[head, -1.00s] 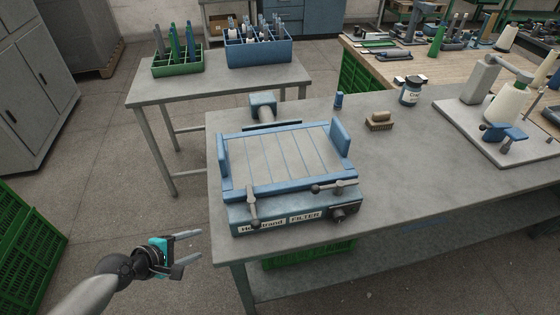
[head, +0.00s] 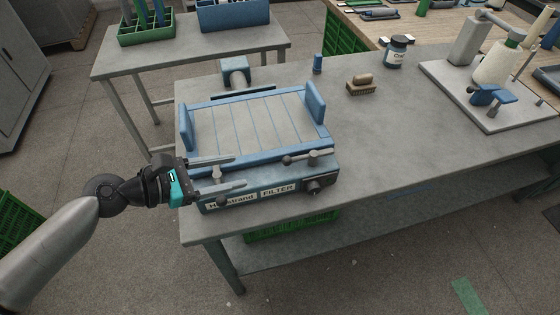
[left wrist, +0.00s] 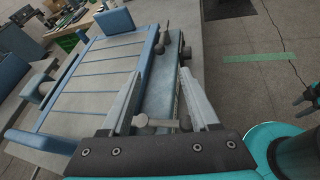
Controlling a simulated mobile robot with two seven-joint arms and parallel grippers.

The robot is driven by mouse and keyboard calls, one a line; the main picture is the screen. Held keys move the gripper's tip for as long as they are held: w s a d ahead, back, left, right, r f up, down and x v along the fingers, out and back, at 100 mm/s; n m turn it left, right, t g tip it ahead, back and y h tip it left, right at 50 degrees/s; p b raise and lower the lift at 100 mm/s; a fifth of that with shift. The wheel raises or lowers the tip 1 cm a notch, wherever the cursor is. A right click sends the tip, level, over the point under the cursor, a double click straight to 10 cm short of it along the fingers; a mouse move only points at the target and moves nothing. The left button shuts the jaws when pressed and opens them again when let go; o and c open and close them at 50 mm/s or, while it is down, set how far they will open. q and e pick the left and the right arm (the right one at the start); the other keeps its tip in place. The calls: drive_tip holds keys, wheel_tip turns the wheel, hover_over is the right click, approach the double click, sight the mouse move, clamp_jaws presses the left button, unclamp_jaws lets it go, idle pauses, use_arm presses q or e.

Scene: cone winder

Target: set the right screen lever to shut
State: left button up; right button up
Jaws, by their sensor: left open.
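The blue filter unit (head: 262,190) stands at the table's near left corner. Its right screen lever (head: 310,157) lies sideways along the front, its knob end pointing left; it also shows at the far end in the left wrist view (left wrist: 162,38). The left screen lever (left wrist: 158,123) shows near the base of my left fingers in the left wrist view; in the head view the fingers partly cover it. My left gripper (head: 238,172) is open and empty over the unit's front left, apart from the right lever. Part of my right gripper (left wrist: 312,92) seems to show, cut off, at the wrist view's right edge.
A dark knob (head: 317,185) sits on the unit's front right. A brush (head: 361,84), a jar (head: 395,50) and a winder with a white cone (head: 492,68) stand further back on the table (head: 400,130). The table right of the unit is clear.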

sight(283, 161)
use_arm(q)
drive_tip(key=b+x, duration=0.1)
drive_tip(key=x, duration=1.2)
drive_tip(key=shift+b, duration=0.35)
clamp_jaws()
idle(0.7)
